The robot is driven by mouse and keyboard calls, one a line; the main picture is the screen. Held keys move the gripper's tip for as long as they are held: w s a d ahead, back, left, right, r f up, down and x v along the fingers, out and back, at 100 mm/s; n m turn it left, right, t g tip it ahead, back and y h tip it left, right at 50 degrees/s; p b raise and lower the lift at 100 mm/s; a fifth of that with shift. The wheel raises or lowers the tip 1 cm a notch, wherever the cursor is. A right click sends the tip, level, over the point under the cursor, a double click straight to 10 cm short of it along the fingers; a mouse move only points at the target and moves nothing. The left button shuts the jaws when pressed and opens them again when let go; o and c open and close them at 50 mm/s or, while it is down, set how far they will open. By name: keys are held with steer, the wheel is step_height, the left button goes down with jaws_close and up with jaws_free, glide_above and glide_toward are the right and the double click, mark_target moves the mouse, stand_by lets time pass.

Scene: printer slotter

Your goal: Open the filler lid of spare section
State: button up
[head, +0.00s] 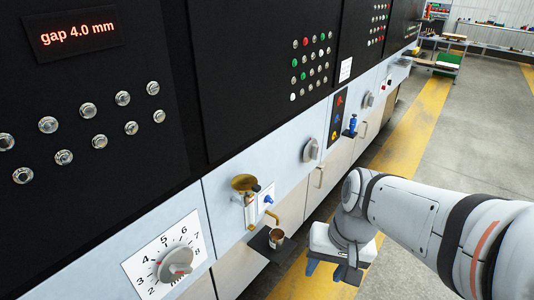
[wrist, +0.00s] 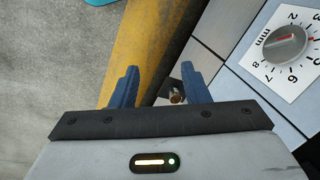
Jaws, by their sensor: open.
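A brass round filler (head: 245,183) sits on the pale front panel, above a brass spout (head: 272,217) and beside a small blue-handled valve (head: 267,199). Whether its lid is open or shut is too small to tell, and I cannot read a label marking the spare section. My gripper (head: 331,270) is open and empty, low and to the right of the filler, apart from the panel. In the wrist view its two blue fingers (wrist: 160,86) point forward, with floor and the machine's lower front beyond. The filler does not show in the wrist view.
A small metal cup (head: 277,238) stands on a black shelf under the spout; it also shows near the right finger in the wrist view (wrist: 177,97). A dial (head: 175,264) is at the lower left. Open floor (head: 470,130) lies right of the machine.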

steer(key=w+a+m+g+y+p, duration=0.2)
steer(key=a+m+g+y, duration=0.1)
steer(key=a+m+y, duration=0.4)
steer(key=m+t+y+p, duration=0.5)
steer(key=m+t, duration=0.9)
steer(key=m, duration=0.3)
glide_toward(259, 190)
steer(key=p+x, duration=0.2)
steer(key=x, duration=0.6)
steer(key=shift+w+a+f, duration=0.1)
steer(key=shift+w+a, duration=0.05)
steer(key=shift+w, duration=0.1)
steer(key=shift+c, duration=0.5)
jaws_close()
